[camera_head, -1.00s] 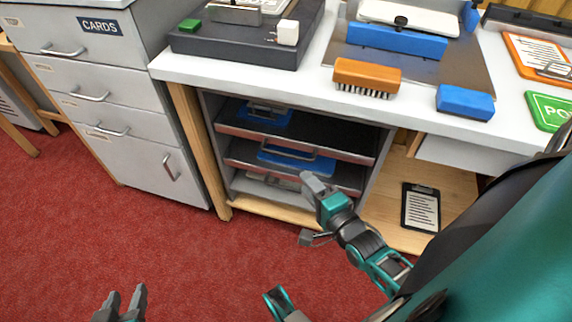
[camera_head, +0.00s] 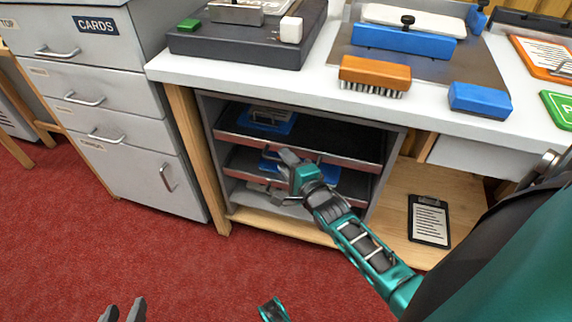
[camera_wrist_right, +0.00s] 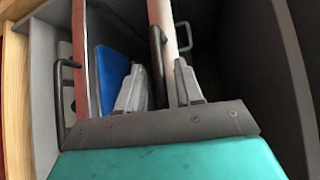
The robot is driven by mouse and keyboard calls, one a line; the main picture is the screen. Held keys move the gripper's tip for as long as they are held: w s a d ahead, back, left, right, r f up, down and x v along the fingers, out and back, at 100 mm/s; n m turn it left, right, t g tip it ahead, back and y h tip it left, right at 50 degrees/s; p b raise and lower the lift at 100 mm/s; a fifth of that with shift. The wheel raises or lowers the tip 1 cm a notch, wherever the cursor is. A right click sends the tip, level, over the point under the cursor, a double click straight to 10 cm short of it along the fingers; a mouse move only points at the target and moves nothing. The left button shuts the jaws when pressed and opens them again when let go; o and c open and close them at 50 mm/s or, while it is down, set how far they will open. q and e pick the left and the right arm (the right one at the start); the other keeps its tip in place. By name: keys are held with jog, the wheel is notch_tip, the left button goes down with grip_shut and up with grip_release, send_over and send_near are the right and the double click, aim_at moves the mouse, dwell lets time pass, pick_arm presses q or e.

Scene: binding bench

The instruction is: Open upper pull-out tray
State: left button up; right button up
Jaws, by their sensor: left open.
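The upper pull-out tray (camera_head: 240,140) is a dark shelf with a metal front rail, in the cabinet under the white bench. My right gripper (camera_head: 284,162) is at the middle of its front rail. In the right wrist view my right gripper (camera_wrist_right: 160,88) has its fingers apart, one on each side of the upper tray's pale front rail (camera_wrist_right: 162,14) and its dark handle (camera_wrist_right: 157,48). I cannot tell if they touch. My left gripper (camera_head: 122,314) is open at the bottom edge of the head view, away from the cabinet.
A lower tray (camera_head: 238,163) with a blue item sits below; its rail (camera_wrist_right: 79,30) and handle (camera_wrist_right: 60,115) show in the wrist view. A grey drawer cabinet (camera_head: 130,130) stands left. A clipboard (camera_head: 429,220) lies on the wooden shelf at right. Red floor in front is free.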

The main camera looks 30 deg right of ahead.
jog(key=shift+w, duration=0.25)
grip_shut()
dwell(0.5)
